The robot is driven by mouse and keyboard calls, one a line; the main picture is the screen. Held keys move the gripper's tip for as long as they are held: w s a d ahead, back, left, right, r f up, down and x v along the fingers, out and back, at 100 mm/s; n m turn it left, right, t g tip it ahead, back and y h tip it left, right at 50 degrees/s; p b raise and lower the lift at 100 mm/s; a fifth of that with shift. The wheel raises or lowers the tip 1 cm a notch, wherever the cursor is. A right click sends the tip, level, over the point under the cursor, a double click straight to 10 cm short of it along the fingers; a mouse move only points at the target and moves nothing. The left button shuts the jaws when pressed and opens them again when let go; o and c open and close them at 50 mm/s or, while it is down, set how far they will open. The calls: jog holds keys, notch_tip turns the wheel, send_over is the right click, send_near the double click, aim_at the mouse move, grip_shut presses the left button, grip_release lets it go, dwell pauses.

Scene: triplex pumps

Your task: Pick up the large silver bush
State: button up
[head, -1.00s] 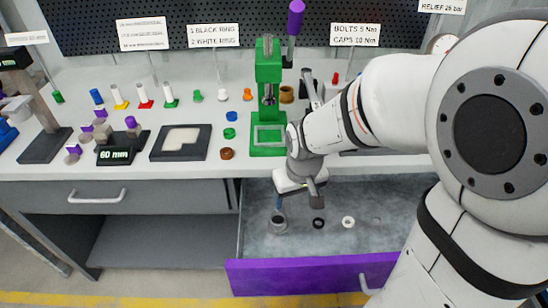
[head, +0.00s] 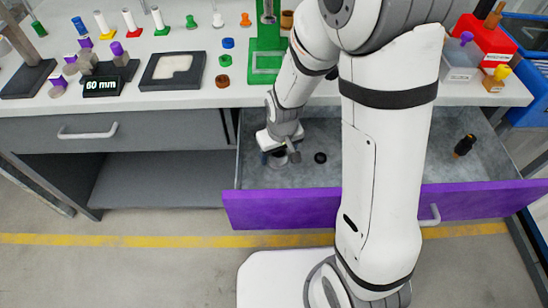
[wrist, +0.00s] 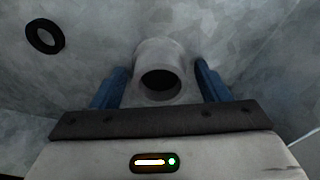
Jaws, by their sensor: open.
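The large silver bush (wrist: 162,52) is a grey cylinder with a dark bore, on the grey floor of the open drawer. In the wrist view my gripper (wrist: 160,70) is open, with one blue finger on each side of the bush. Small gaps seem to show between fingers and bush; contact is hard to judge. In the head view my gripper (head: 278,154) is down inside the drawer at the bush (head: 277,163), which it partly hides.
A black ring (wrist: 44,36) lies beside the bush in the drawer, also in the head view (head: 320,157). The purple drawer front (head: 285,208) stands near my arm. A dark fitting (head: 464,146) lies at the drawer's right. The green press (head: 266,62) stands on the bench above.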

jog(key=c, duration=1.2)
jog(key=shift+r, duration=0.2)
